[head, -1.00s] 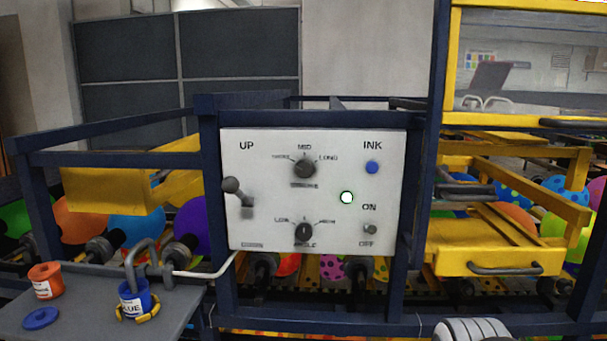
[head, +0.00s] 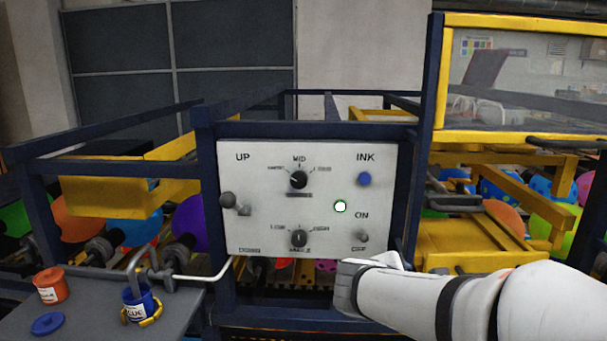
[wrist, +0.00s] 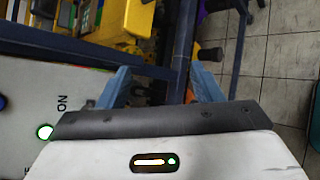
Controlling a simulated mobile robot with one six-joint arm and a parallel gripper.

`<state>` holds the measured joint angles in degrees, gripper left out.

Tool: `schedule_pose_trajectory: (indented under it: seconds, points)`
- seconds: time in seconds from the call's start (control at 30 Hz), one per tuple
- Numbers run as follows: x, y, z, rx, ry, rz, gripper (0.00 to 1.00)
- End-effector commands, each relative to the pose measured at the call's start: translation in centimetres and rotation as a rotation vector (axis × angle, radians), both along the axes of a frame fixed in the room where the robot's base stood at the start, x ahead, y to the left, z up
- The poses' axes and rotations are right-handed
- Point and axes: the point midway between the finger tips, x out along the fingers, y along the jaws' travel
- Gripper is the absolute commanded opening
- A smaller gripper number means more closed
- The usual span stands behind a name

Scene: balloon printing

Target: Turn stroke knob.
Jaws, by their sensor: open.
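The stroke knob (head: 299,180) is a round black dial in the upper middle of the white control panel (head: 260,215). MID is above it and blurred side labels flank it. A pale mark shows on its left side; its exact setting is hard to tell. My white arm reaches in from the lower right in the head view. Its end is below the panel's lower right corner, apart from the stroke knob, and its fingers are hidden there. In the wrist view my gripper's blue fingers (wrist: 160,88) are spread with nothing held. The stroke knob is out of that view.
The panel also carries the angle knob (head: 298,238), a lever (head: 228,200), a blue INK button (head: 364,179), a lit green lamp (head: 340,206) and an ON/OFF switch (head: 362,236). Dark blue frame bars (head: 207,215) surround it. Ink cups (head: 139,303) stand lower left.

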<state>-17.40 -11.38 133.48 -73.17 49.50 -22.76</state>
Motion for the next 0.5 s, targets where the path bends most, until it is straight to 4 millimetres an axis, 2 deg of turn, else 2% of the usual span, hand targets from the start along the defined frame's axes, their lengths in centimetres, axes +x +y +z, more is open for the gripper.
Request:
schedule_pose_trajectory:
  seconds: [0.03, 0.17, 0.2, 0.3, 0.4, 0.5]
  points:
    - [2.0, 1.7, 2.4, -0.118, 0.000, 0.116, 0.59]
    - [6.3, 6.9, 6.8, -0.433, -0.021, 0.398, 0.59]
    - [7.4, 8.8, 7.9, -0.527, -0.032, 0.477, 0.59]
    - [9.3, 13.4, 10.3, -0.736, -0.064, 0.647, 0.59]
    - [10.3, 17.4, 11.9, -0.901, -0.097, 0.772, 0.59]
    - [10.7, 20.1, 12.8, -1.012, -0.124, 0.849, 0.59]
